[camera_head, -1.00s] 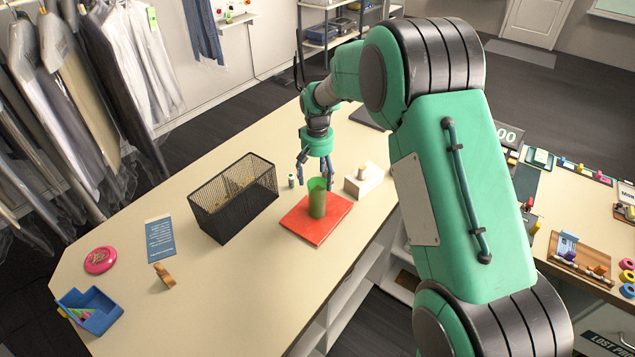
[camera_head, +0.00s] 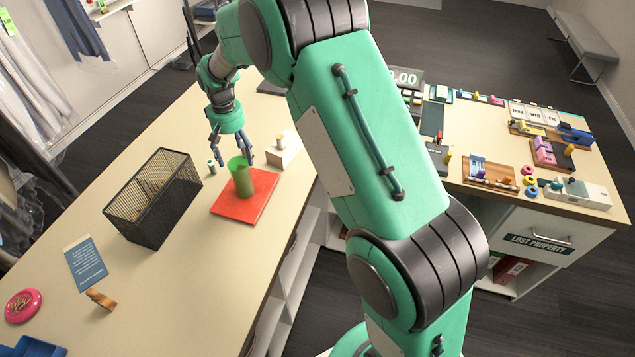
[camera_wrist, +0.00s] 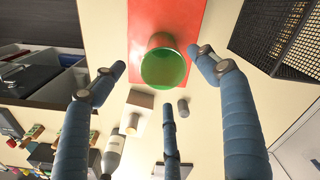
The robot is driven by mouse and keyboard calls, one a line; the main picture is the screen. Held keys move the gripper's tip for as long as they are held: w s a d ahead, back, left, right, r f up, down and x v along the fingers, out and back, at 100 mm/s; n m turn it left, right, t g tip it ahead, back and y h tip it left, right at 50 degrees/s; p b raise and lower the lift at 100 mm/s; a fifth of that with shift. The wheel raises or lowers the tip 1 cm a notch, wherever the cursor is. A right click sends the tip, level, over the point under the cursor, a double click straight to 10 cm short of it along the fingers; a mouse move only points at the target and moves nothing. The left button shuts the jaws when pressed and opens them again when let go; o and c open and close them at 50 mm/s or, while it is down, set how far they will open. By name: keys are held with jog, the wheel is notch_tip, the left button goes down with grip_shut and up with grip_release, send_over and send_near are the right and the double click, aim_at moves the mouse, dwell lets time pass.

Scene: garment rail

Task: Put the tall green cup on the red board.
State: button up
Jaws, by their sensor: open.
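The tall green cup (camera_head: 241,177) stands upright on the red board (camera_head: 262,187), near the board's far side. My gripper (camera_head: 230,158) is open above and behind the cup, apart from it, with nothing between its fingers. In the wrist view the cup (camera_wrist: 164,66) shows its open rim toward the camera, with the red board (camera_wrist: 200,22) beneath it. The fingers of my gripper (camera_wrist: 160,62) are spread to either side of the cup's rim, and a third finger points up from below.
A black mesh basket (camera_head: 155,205) stands left of the board. A white block with a knob (camera_head: 283,152) stands at its far right, and a small green-grey cylinder (camera_head: 211,167) stands behind it. The near table has free room around a blue card (camera_head: 86,262).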

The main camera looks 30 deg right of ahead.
jog(key=s+d+r+t, duration=0.1)
jog(key=s+d+r, duration=0.2)
jog(key=s+r, duration=0.7)
jog(key=s+d+r+t, duration=0.1)
jog(key=s+d+r, duration=0.1)
jog(key=s+r, duration=0.85)
jog(key=s+d+r+t, duration=0.1)
jog(key=s+r, duration=0.1)
jog(key=s, duration=1)
jog(key=s+d+r+t, duration=0.2)
jog(key=s+r, duration=0.1)
jog(key=s, duration=0.9)
jog(key=shift+s+d+m, duration=0.25)
jog(key=shift+s+m, duration=0.1)
jog(key=shift+m, duration=0.05)
notch_tip(320, 180, down, 9)
jog(key=b, duration=0.9)
